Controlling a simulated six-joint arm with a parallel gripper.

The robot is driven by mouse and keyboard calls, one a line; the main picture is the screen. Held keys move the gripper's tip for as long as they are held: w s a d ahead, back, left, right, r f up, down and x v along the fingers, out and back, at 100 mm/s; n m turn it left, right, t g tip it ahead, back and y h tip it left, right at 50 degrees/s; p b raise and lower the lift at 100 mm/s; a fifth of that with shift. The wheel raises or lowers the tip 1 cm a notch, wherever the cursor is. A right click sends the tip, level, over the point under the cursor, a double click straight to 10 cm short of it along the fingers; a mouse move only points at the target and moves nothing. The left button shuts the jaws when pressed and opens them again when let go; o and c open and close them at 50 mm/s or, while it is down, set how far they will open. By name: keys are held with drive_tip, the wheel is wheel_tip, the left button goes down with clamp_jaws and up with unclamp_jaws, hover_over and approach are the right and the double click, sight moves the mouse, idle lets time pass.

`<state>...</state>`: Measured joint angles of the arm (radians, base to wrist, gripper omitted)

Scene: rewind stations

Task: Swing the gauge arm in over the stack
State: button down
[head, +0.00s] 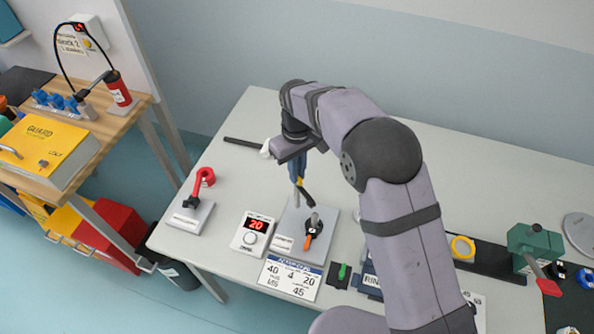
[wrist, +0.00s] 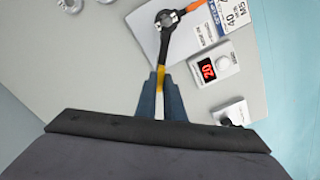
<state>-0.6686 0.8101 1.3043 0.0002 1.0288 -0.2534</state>
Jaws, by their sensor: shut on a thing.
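My gripper (wrist: 160,95) points down at the grey plate (wrist: 150,40) and is shut on the yellow part of a dark, slightly curved arm (wrist: 164,52), which I take to be the gauge arm. The arm runs from the jaws to a black round hub with a grey post (wrist: 167,18). An orange lever (wrist: 190,9) also sticks out from this hub. In the head view my gripper (head: 298,178) is behind the hub (head: 313,227), with the dark arm (head: 307,196) between them. The orange lever (head: 307,241) points toward the front. I cannot make out a separate stack.
A box with a red 20 display (head: 255,229) and a number card (head: 291,278) stand near the front edge. A red hook on a base (head: 203,180) is at the left. A dark rod (head: 242,142) lies behind it. A green lever (head: 341,272) is right of the card.

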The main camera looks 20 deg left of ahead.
drive_tip(key=shift+w+a+r, duration=0.1)
drive_tip(key=shift+r, duration=0.05)
drive_tip(key=c, duration=2)
unclamp_jaws()
drive_tip(key=shift+o, duration=0.7)
drive_tip(key=shift+r+b, duration=1.3)
drive_tip(key=shift+r, duration=2.3)
